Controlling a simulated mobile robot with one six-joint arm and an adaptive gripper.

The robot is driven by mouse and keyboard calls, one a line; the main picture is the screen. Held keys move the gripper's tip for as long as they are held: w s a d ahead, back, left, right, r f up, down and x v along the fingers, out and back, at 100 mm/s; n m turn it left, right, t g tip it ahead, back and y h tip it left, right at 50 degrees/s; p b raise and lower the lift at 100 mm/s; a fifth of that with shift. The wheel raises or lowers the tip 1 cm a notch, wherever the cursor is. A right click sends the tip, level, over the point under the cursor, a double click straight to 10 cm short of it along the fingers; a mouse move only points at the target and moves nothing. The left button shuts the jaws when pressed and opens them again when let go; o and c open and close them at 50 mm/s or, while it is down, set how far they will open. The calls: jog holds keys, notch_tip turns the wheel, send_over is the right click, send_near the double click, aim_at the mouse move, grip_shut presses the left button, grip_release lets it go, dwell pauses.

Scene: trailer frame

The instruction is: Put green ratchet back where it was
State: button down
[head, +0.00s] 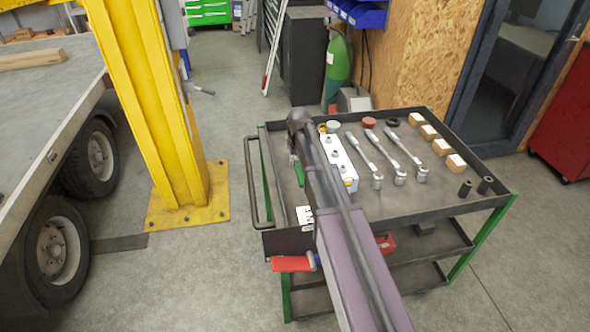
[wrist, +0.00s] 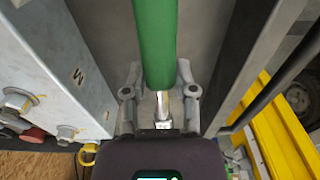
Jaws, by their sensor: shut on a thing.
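The green ratchet (wrist: 156,42) shows in the wrist view as a green handle with a short silver part at its near end. My gripper (wrist: 158,85) is shut on it, with one finger on each side. In the head view a green piece of it (head: 298,172) shows just left of my arm, over the left part of the tool cart (head: 440,205). My arm hides most of the gripper there. I cannot tell whether the ratchet touches the cart top. The ratchet's far end is cut off in the wrist view.
A pale block with bolts (head: 338,160) stands close right of my gripper; it fills the left of the wrist view (wrist: 55,70). Several silver wrenches (head: 383,158), wooden blocks (head: 440,147) and dark sockets (head: 465,189) lie further right. A yellow post (head: 155,100) stands left of the cart.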

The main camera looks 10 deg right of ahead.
jog(key=shift+w+d, duration=0.1)
jog(key=shift+w, duration=0.45)
notch_tip(320, 180, down, 4)
jog(key=b, duration=0.3)
jog(key=shift+r+b, duration=0.15)
jog(key=shift+b, duration=0.2)
jog(key=shift+c, duration=2)
grip_release()
jog(key=shift+r, duration=0.15)
jog(key=r+p, duration=1.1)
jog(key=p, duration=0.1)
jog(key=shift+s+d+r, duration=0.1)
jog(key=shift+s+r, duration=0.3)
